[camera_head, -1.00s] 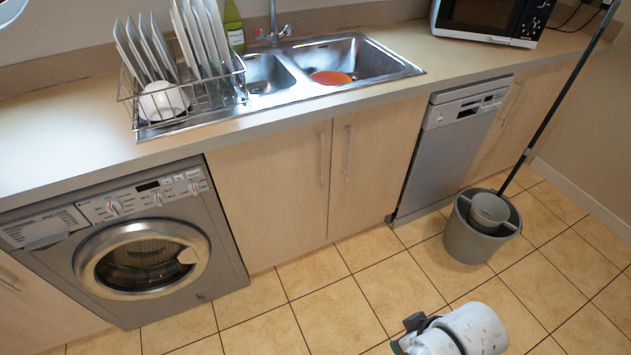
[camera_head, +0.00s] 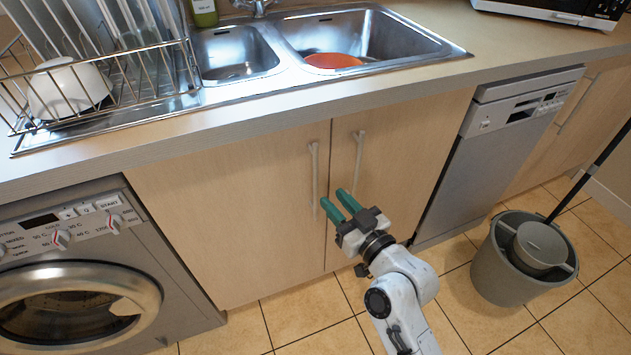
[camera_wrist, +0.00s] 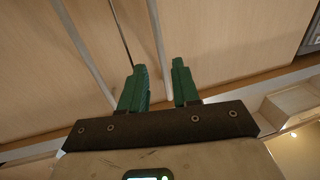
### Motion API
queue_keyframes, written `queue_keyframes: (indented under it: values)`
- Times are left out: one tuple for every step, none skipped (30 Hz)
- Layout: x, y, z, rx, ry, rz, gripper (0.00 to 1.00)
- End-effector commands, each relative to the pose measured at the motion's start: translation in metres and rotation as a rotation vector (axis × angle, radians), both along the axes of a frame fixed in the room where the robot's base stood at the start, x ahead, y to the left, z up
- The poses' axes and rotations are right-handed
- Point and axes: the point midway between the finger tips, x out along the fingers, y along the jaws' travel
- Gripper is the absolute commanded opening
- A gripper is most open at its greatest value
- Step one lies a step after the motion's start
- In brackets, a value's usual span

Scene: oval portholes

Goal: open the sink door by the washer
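The sink door by the washer (camera_head: 235,205) is a pale wood panel, closed, with a slim vertical handle (camera_head: 314,175) near its right edge. The right sink door (camera_head: 400,150) is also closed, and its handle (camera_head: 358,160) stands close by. My gripper (camera_head: 335,198) has green fingers, apart and empty, in front of the seam at the height of the handles' lower ends. In the wrist view the fingers (camera_wrist: 160,70) point at the doors, and two pale handle bars and the dark seam show beyond them. I cannot tell whether a finger touches a handle.
The washer (camera_head: 75,290) stands left of the doors and the dishwasher (camera_head: 495,150) right. A grey mop bucket (camera_head: 490,265) stands on the floor at the right. The countertop (camera_head: 230,118) overhangs the doors. The tiled floor before the left door is clear.

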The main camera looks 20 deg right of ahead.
Motion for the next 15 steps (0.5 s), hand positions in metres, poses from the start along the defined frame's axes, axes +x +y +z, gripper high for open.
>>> queue_keyframes:
  values:
    - [0.010,0.001,0.002,-0.001,-0.001,-0.001,0.31]
    - [0.016,0.003,0.002,-0.001,-0.002,0.000,0.31]
    - [0.023,0.004,0.002,0.000,-0.001,0.000,0.31]
    - [0.029,0.006,0.002,-0.001,-0.002,0.000,0.31]
    - [0.034,0.007,0.002,-0.001,-0.001,0.000,0.31]
    - [0.041,0.008,0.001,-0.001,-0.001,0.000,0.31]
    - [0.046,0.009,0.001,-0.001,-0.001,0.000,0.31]
    - [0.051,0.010,0.001,-0.001,-0.001,0.000,0.31]
    - [0.057,0.011,0.001,0.000,-0.001,0.000,0.31]
    - [0.061,0.012,0.001,0.000,-0.001,0.000,0.31]
    - [0.064,0.013,0.001,0.000,0.000,0.000,0.31]
    - [0.069,0.014,0.001,-0.001,0.000,0.000,0.31]
    - [0.072,0.014,0.000,-0.001,0.001,0.001,0.31]
    - [0.074,0.015,0.000,-0.001,0.001,0.001,0.31]
    - [0.076,0.015,0.000,-0.001,0.001,0.001,0.31]
